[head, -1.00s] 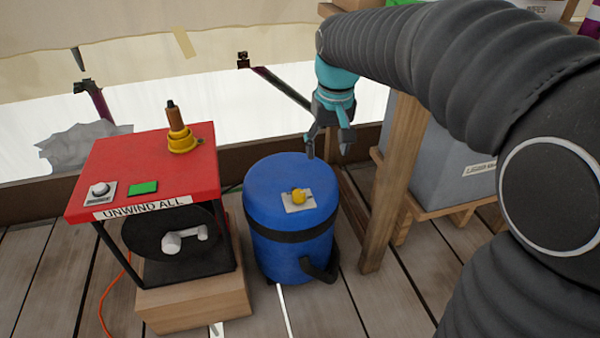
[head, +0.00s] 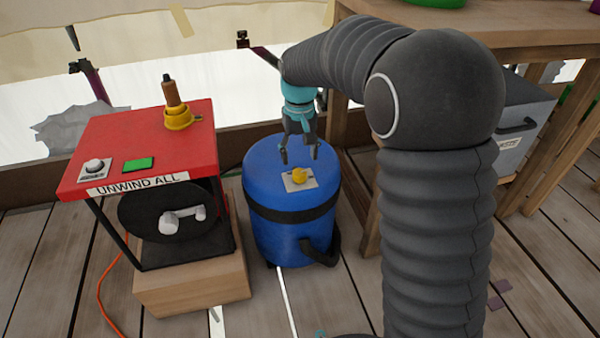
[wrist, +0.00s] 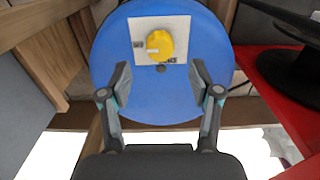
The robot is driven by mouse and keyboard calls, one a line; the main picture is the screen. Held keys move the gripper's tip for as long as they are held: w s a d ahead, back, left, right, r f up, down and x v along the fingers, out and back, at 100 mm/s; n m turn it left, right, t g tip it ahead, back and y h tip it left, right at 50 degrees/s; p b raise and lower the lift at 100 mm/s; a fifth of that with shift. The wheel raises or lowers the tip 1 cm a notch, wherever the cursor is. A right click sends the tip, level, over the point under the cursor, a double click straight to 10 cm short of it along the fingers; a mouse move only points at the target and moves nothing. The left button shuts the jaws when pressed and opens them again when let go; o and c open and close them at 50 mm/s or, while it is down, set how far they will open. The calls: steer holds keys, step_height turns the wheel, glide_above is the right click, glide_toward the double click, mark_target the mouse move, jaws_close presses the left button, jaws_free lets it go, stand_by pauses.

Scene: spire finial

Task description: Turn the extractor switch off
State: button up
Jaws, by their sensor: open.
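The blue drum-shaped extractor (head: 268,219) stands on the deck, with a black band and a hose outlet at its lower front. On its lid is a pale plate (head: 290,187) with a yellow rotary knob (head: 299,175). In the wrist view the knob (wrist: 159,44) sits ahead of the fingers, with small labels on the plate at its left and lower right, too small to read. My gripper (head: 299,158) is open above the lid, just behind the knob. Its fingers, also in the wrist view (wrist: 160,80), are apart and empty.
A red-topped machine (head: 150,150) marked "UNWIND ALL" stands close on the left, with an upright brown and yellow handle (head: 175,105). A wooden table (head: 480,22) and its leg are close on the right. A grey box (head: 525,120) is under the table.

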mark_target(300, 172)
step_height(300, 172, down, 6)
steer(key=shift+r+b, duration=0.1)
steer(key=shift+b, duration=0.35)
steer(key=c, duration=1.1)
steer(key=shift+c, duration=0.2)
